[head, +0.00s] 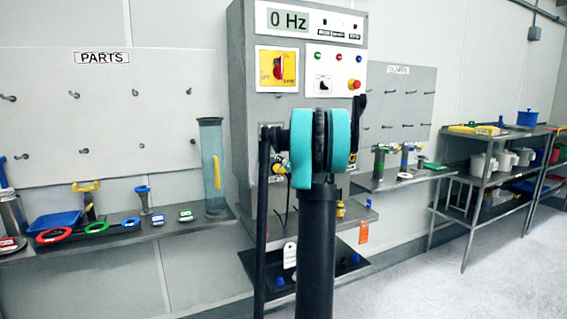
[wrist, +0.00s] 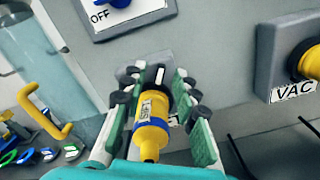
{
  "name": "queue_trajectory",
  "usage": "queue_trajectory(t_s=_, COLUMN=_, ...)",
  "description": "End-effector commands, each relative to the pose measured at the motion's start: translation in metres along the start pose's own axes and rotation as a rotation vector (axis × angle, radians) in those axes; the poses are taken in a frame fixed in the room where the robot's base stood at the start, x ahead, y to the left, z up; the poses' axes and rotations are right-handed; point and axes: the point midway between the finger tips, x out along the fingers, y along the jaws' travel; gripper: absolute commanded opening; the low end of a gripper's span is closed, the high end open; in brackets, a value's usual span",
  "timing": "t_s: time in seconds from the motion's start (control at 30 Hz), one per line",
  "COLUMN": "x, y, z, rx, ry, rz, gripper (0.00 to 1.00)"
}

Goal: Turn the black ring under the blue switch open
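The blue switch (wrist: 115,3) is cut off at the top of the wrist view, above a plate marked OFF. Below it on the grey panel is a black ring (wrist: 168,101) with a white mark, partly hidden by a yellow fitting (wrist: 153,136) with a blue band. My gripper (wrist: 157,78) is open, its green and white fingers on either side of the ring and fitting. A narrow gap seems to show at each side; I cannot tell whether any finger pad touches the ring. In the head view my arm hides the gripper and the ring.
A yellow knob marked VAC (wrist: 304,62) juts out at right. A yellow handle (wrist: 45,112) and a clear cylinder (wrist: 38,50) are at left. In the head view, the control cabinet (head: 240,80) stands between shelves holding parts.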

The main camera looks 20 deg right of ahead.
Motion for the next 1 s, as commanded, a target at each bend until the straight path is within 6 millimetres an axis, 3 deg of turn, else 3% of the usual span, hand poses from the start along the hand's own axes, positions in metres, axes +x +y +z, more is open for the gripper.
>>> queue_trajectory(t_s=0.17, x=0.0, y=0.0001, z=-0.0001, rx=0.0, ry=0.0, rz=0.0, gripper=0.29)
queue_trajectory(t_s=0.43, x=-0.0002, y=0.0001, z=-0.0001, rx=0.0, ry=0.0, rz=0.0, gripper=0.0)
queue_trajectory(t_s=1.0, x=-0.0003, y=0.0041, z=-0.0005, rx=-0.088, ry=0.0, rz=0.0, gripper=0.0)
